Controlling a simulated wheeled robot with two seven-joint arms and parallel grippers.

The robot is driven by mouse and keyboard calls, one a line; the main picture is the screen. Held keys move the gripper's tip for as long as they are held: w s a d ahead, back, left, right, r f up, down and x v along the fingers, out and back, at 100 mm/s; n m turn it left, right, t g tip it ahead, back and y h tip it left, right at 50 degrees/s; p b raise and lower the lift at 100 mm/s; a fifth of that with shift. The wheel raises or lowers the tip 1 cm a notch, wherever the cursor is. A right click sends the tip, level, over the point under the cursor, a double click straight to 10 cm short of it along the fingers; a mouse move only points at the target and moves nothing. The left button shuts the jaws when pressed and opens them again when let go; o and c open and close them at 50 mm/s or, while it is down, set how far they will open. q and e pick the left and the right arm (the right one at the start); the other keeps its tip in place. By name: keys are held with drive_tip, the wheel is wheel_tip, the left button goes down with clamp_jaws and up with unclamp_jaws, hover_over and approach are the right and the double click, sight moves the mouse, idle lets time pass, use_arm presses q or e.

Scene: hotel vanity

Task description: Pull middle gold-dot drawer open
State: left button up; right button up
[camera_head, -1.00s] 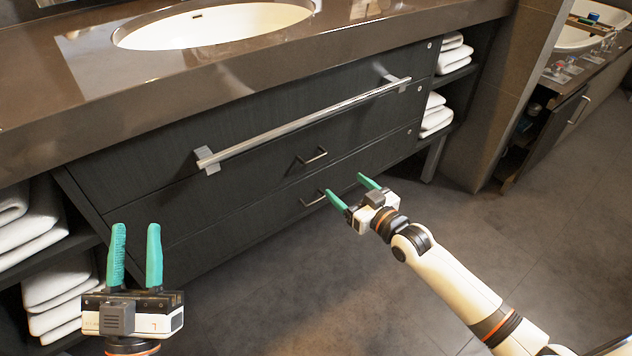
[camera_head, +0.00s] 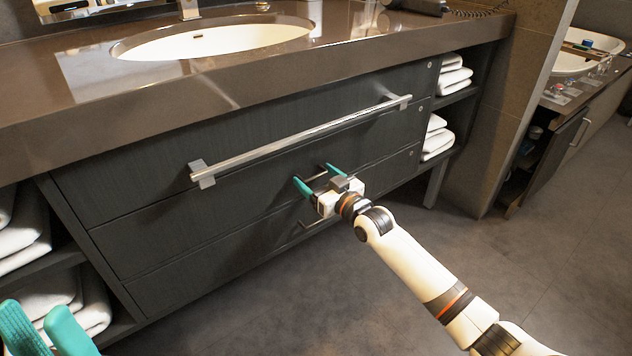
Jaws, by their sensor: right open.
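The middle drawer (camera_head: 190,205) is the dark wood front below the one with the long bar; it looks closed, flush with the others. Its short metal handle (camera_head: 316,177) shows between the fingers of my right gripper (camera_head: 313,175). That gripper is open, its teal fingers to either side of the handle; I cannot tell whether they touch it. A small round dot (camera_head: 420,108) sits at the drawer's right end, its colour too small to tell. My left gripper (camera_head: 36,309) is at the bottom left corner, open and empty, partly cut off.
The top drawer's long bar handle (camera_head: 300,139) juts out just above my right gripper. The bottom drawer's handle (camera_head: 312,223) is below it, partly hidden. Folded towels (camera_head: 436,143) fill side shelves. The floor (camera_head: 290,310) in front is clear.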

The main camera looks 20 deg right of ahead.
drive_tip(key=shift+w+a, duration=0.15)
drive_tip(key=shift+w, duration=0.15)
drive_tip(key=c, duration=1.1)
drive_tip(key=shift+s, duration=0.15)
